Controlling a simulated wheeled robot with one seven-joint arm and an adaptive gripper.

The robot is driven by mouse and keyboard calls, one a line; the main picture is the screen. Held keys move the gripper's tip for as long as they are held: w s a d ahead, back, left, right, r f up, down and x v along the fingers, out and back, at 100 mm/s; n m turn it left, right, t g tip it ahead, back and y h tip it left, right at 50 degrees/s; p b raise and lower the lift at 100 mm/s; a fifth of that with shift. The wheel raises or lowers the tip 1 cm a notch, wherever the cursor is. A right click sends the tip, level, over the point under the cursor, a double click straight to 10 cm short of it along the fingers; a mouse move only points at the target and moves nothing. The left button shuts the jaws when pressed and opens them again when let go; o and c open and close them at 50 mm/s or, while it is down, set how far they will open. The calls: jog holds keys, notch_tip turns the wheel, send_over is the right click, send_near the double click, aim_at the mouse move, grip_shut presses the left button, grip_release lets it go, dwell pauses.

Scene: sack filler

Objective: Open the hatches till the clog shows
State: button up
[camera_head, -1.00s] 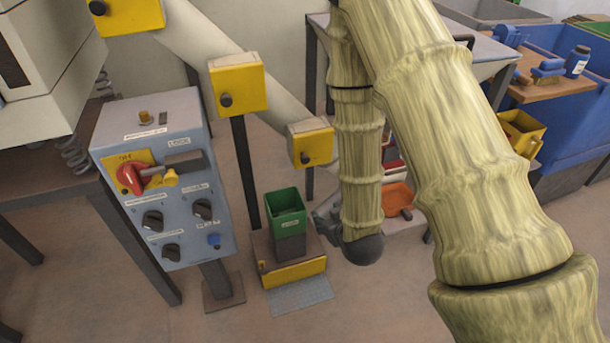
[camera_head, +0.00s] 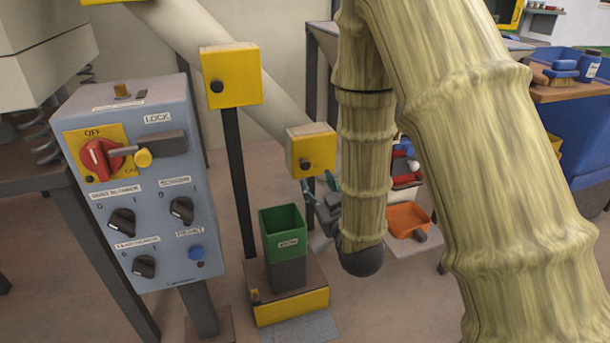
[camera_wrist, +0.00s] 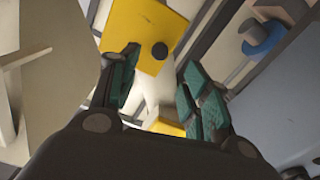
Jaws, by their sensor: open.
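Yellow hatches with dark knobs sit along a pale slanted pipe (camera_head: 191,50). The middle hatch (camera_head: 232,78) and the lower hatch (camera_head: 312,150) both look shut, and a third shows only its edge at the top left. No clog is visible. My gripper (camera_head: 320,187) is just below the lower hatch in the head view, partly hidden by my arm. In the wrist view my gripper (camera_wrist: 157,80) is open and empty, its teal-padded fingers apart. A yellow hatch (camera_wrist: 146,35) with a dark knob lies ahead of the fingers, with a gap between.
A grey control box (camera_head: 140,190) with a red switch and a lock lever stands at left. A green bin (camera_head: 282,235) stands on a yellow-edged base. An orange tray (camera_head: 407,219) and a blue bench (camera_head: 590,120) are at right.

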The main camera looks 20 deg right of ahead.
aim_at(306, 166)
jog(key=w+b, duration=0.1)
jog(key=w, duration=0.4)
jog(key=w+b, duration=0.2)
jog(key=w, duration=0.3)
jog(key=shift+w+a, duration=0.2)
jog(key=shift+w, duration=0.2)
jog(key=shift+c, duration=0.4)
grip_shut()
